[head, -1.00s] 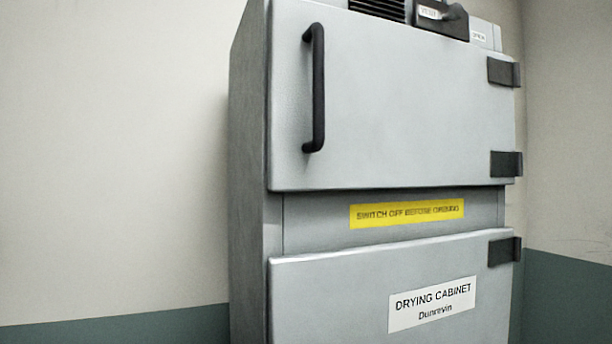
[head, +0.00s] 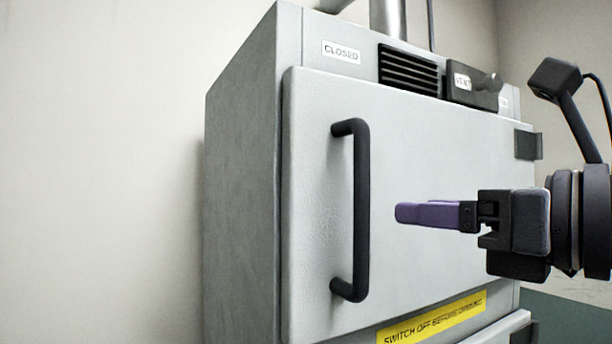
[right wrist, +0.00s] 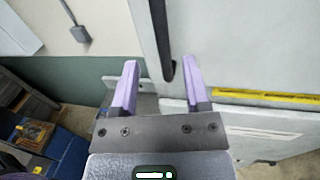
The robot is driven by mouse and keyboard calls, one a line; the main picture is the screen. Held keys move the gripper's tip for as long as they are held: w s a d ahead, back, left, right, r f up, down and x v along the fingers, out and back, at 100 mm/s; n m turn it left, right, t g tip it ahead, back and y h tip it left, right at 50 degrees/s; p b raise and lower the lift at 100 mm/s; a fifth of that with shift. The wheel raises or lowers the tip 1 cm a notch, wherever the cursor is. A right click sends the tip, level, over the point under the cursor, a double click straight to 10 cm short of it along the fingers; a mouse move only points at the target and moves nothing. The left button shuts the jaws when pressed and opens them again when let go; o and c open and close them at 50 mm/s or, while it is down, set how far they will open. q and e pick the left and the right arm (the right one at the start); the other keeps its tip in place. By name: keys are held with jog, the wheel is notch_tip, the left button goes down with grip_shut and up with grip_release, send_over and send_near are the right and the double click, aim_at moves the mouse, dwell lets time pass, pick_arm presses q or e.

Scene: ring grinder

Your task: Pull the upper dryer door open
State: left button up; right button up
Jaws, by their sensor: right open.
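The upper dryer door (head: 430,150) is a light grey panel and sits shut in the cabinet front. Its dark vertical bar handle (head: 361,210) is near the door's left edge. My right gripper (head: 402,213) has purple fingers and is to the right of the handle, apart from it in the head view. In the right wrist view, the two fingers of the right gripper (right wrist: 160,78) are spread, with nothing between their tips. The handle (right wrist: 162,40) shows beyond the fingers, between their lines. My left gripper is not in view.
The cabinet's top panel has a "CLOSED" label (head: 341,52), a black vent grille (head: 409,70) and a dark vent knob (head: 488,83). A yellow warning strip (head: 432,320) lies below the upper door. A hinge (head: 527,145) is at the door's right. Bare wall (head: 90,160) stands left.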

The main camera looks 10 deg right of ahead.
aim_at(368, 201)
jog(key=shift+w+a+r+p, duration=0.4)
jog(key=shift+w+r+p, duration=0.3)
jog(key=shift+p, duration=0.55)
jog(key=p+x, duration=0.1)
jog(key=x, duration=0.2)
jog(key=p+x, duration=0.1)
jog(key=x, duration=0.2)
jog(key=shift+f, duration=0.2)
jog(key=shift+w+a+p, duration=0.1)
jog(key=shift+w+p, duration=0.2)
jog(key=shift+p, duration=0.05)
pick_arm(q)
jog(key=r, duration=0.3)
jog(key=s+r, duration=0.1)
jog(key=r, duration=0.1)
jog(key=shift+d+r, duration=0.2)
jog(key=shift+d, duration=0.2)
pick_arm(e)
jog(key=shift+s+f, duration=0.1)
jog(key=shift+f, duration=0.05)
jog(key=c, duration=0.4)
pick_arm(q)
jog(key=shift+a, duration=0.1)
pick_arm(e)
grip_shut()
